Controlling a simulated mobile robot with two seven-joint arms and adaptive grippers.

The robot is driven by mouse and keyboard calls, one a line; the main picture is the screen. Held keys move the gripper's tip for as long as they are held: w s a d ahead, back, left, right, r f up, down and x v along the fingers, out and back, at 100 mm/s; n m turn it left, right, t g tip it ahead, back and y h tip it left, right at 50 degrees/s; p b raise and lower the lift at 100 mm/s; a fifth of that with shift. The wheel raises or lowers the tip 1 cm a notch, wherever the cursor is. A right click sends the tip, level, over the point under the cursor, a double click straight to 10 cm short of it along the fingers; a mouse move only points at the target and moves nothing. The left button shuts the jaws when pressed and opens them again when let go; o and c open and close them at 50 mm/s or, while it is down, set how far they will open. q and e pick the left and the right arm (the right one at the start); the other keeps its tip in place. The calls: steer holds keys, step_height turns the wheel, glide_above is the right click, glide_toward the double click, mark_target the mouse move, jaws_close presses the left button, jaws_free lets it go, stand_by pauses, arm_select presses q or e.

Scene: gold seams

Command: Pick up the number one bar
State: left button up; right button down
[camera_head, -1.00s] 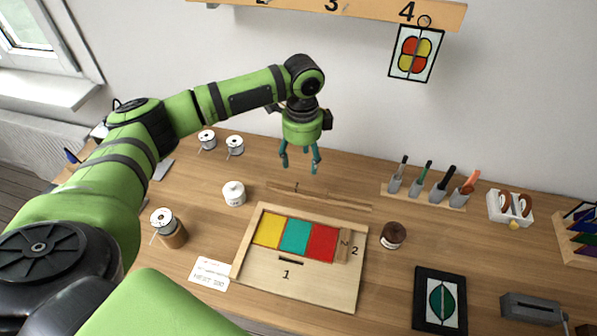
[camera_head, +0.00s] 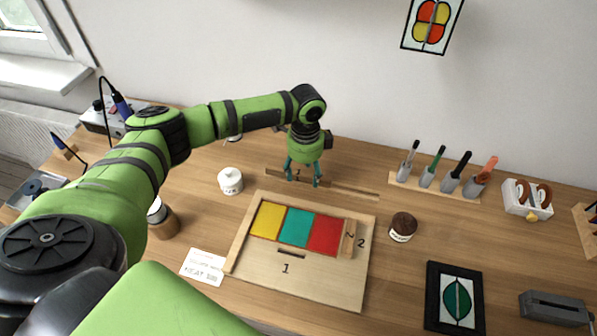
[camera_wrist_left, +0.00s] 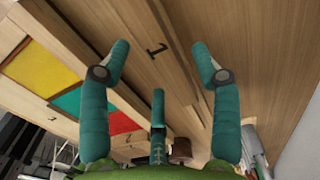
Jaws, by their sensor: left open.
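The number one bar (camera_head: 299,177) is a thin wooden strip marked "1", lying on the table behind the wooden board. My left gripper (camera_head: 302,183) points down over it, open and empty, with its teal fingertips apart around the marked part. In the left wrist view, the bar's "1" (camera_wrist_left: 157,50) shows between the two open fingertips (camera_wrist_left: 160,48). I cannot tell how much height is left between the fingertips and the table. My right gripper is not in view.
The board (camera_head: 330,286) in front holds yellow, teal and red panes and a bar marked "2" (camera_head: 349,238). A white jar (camera_head: 230,181) stands left, a dark-lidded jar (camera_head: 402,227) right. A tool rack (camera_head: 436,187) is at the back right.

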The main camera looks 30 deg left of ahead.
arm_select(q)
steer(key=shift+f, duration=0.7)
steer(key=shift+f, duration=0.25)
steer(key=c, duration=1.3)
